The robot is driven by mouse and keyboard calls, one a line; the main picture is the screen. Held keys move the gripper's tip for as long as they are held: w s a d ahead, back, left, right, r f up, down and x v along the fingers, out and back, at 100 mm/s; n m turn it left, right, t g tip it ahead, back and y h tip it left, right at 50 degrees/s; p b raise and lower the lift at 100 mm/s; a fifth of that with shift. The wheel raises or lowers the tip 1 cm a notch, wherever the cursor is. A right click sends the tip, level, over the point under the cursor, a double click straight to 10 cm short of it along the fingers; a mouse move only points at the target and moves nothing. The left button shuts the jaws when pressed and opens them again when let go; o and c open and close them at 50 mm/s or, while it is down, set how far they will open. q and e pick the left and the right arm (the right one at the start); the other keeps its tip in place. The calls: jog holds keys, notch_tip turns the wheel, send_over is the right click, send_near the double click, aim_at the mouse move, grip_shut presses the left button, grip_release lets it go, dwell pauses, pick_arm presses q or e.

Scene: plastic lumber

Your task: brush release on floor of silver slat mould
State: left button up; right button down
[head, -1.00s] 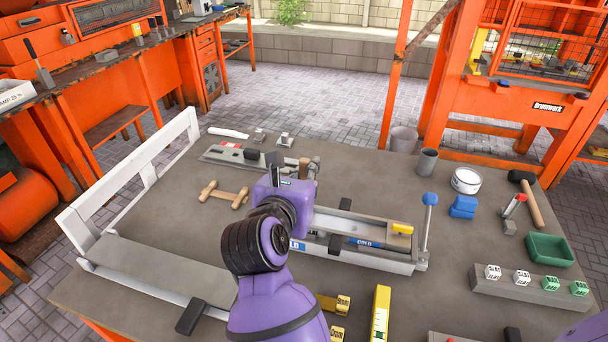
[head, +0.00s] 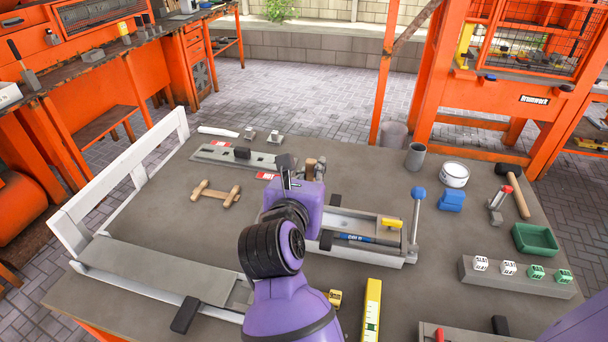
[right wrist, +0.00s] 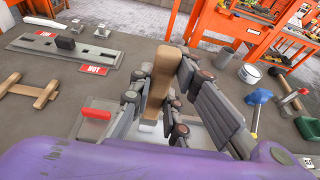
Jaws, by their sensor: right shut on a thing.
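The silver trough-shaped mould (head: 405,257) lies across the middle of the table, with a yellow block (head: 391,223) at its right end. I take it for the slat mould; my arm covers its left part. My right gripper (head: 308,180) is over the mould and shut on the brush, whose wooden handle (head: 310,168) stands up between the fingers. The handle also shows between the fingers in the right wrist view (right wrist: 158,85). My left gripper is not in view.
A blue-knobbed lever (head: 417,193) stands at the mould's right end. A flat plate (head: 215,153) with red tags lies behind left, near a wooden double-ended piece (head: 215,193). A grey cup (head: 414,156), a white tin (head: 454,174) and a green tray (head: 535,240) stand right.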

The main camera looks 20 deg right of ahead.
jog(key=shift+s+d, duration=0.1)
jog(key=shift+d, duration=0.05)
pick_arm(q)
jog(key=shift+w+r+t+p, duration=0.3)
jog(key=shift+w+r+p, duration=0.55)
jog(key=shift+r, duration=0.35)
pick_arm(e)
jog(key=s+d, duration=0.3)
jog(key=d, duration=0.2)
jog(key=shift+s+d+f, duration=0.15)
jog(key=shift+s+d, duration=0.1)
jog(key=shift+s, duration=0.1)
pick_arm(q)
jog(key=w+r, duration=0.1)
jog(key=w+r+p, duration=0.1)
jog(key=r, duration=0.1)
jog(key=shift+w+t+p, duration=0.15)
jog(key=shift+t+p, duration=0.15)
pick_arm(e)
jog(key=s+d, duration=0.3)
jog(key=d, duration=0.2)
jog(key=shift+s+d, duration=0.15)
jog(key=shift+s, duration=0.15)
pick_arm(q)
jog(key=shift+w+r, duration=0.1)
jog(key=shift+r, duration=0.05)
